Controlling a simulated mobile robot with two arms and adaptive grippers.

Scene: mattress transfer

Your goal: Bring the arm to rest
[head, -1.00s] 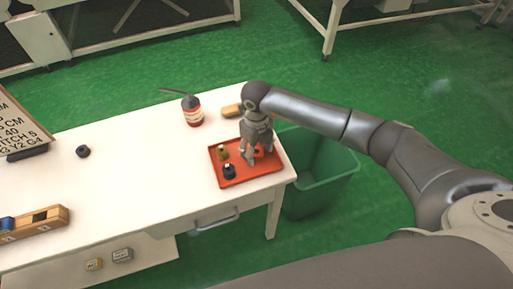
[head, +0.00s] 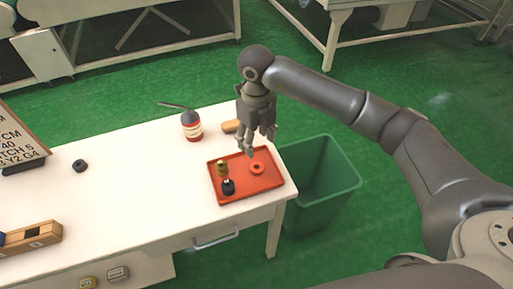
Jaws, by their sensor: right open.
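My right arm comes in from the right, bent at the elbow above the far right end of the table. Its gripper (head: 259,148) points down, open and empty, above the back of the red tray (head: 256,187). An orange ring (head: 257,168) lies in the tray just in front of the fingers, apart from them as far as I can see. A brass-coloured piece (head: 222,169) and a black piece (head: 228,187) stand in the tray's left part. My left gripper is not in view.
A red-labelled oil can (head: 192,125) and a wooden block (head: 231,126) stand behind the tray. A green bin (head: 325,190) is right of the white table (head: 120,185). A black ring (head: 80,166), a wooden level (head: 32,238) and a sign (head: 18,145) are at left. The table's middle is clear.

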